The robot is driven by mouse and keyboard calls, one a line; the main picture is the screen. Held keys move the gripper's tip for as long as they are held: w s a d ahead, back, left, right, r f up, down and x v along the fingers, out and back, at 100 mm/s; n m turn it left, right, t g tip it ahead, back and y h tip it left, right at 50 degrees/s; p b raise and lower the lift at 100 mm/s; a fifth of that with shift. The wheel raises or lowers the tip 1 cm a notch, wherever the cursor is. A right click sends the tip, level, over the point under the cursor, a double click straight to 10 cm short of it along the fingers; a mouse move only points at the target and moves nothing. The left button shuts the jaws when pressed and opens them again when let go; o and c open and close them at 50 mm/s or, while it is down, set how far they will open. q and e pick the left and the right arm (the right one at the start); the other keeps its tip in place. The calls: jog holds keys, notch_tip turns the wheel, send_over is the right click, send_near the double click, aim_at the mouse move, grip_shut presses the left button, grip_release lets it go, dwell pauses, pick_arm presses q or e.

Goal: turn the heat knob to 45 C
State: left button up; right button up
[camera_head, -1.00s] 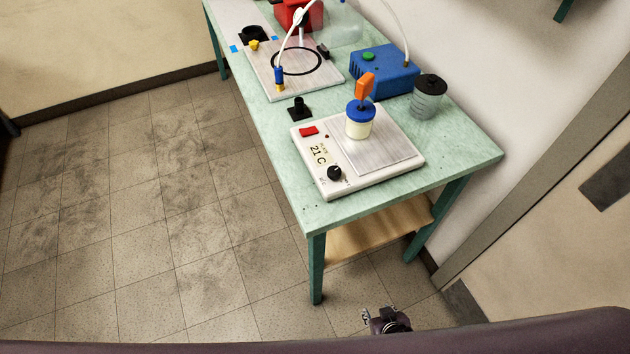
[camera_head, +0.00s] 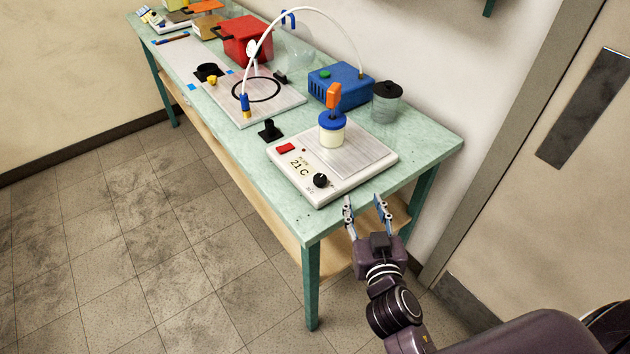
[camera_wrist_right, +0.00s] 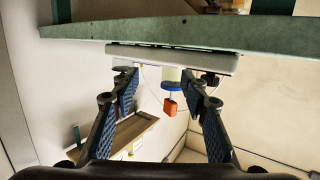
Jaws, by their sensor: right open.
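The white hot plate (camera_head: 350,183) sits on the near end of the green table. Its label reads 21 C (camera_head: 300,164). The black heat knob (camera_head: 320,180) is on its near left corner, and a red switch (camera_head: 285,148) is farther along the same side. My right gripper (camera_head: 365,206) is open and empty, just off the table's near edge, to the right of the knob and apart from it. The right wrist view looks inverted; there the open fingers (camera_wrist_right: 163,88) frame the plate's edge, with a dark knob (camera_wrist_right: 210,78) near one fingertip. My left gripper is not in view.
A jar with a blue lid (camera_head: 332,130) and orange top stands on the plate. Behind it are a blue box (camera_head: 340,84) and a black-lidded glass jar (camera_head: 386,103). A small black stand (camera_head: 270,131) is left of the plate. The table's near corner is clear.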

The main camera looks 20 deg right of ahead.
aim_at(322, 183)
jog(key=a+y, duration=0.1)
jog(key=a, duration=0.1)
jog(key=w+a+n+t+y, duration=0.1)
jog(key=a, duration=0.1)
jog(key=w+a+r+n+t+y, duration=0.1)
jog(key=a, duration=0.1)
jog(key=shift+r+y, duration=0.1)
jog(key=shift+y, duration=0.3)
jog(key=shift+w+a, duration=0.1)
jog(key=shift+a, duration=0.35)
jog(key=shift+w+a+r+n+y, duration=0.1)
jog(key=shift+w+n+y, duration=0.2)
jog(key=shift+w, duration=0.25)
jog(key=w+p, duration=0.1)
jog(key=w, duration=0.5)
jog(key=shift+w+a+p, duration=0.1)
jog(key=shift+w+p, duration=0.2)
jog(key=shift+w, duration=0.05)
jog(key=shift+c, duration=0.6)
grip_shut()
